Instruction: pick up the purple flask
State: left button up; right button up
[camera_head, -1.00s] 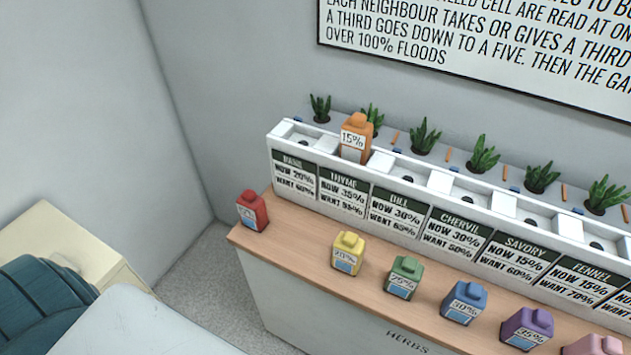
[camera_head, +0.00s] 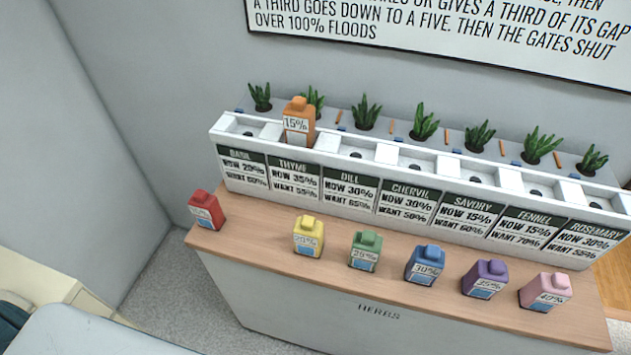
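The purple flask (camera_head: 485,279) stands upright near the front edge of the wooden counter (camera_head: 400,300), on its right part. It has a square body and a pale label that seems to read 35%. The blue flask (camera_head: 425,264) is to its left and the pink flask (camera_head: 546,292) to its right, each with a small gap. Neither of my grippers shows in the head view.
Green (camera_head: 365,250), yellow (camera_head: 308,235) and red (camera_head: 207,210) flasks stand further left along the counter. Behind them is a white planter rack (camera_head: 408,165) with labelled cells and plants. An orange flask (camera_head: 298,121) sits in its Thyme cell. A pale cabinet (camera_head: 50,290) stands lower left.

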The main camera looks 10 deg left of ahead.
aim_at(484, 279)
jog(key=z, duration=1)
jog(key=l+u, duration=0.35)
jog(key=l, duration=0.5)
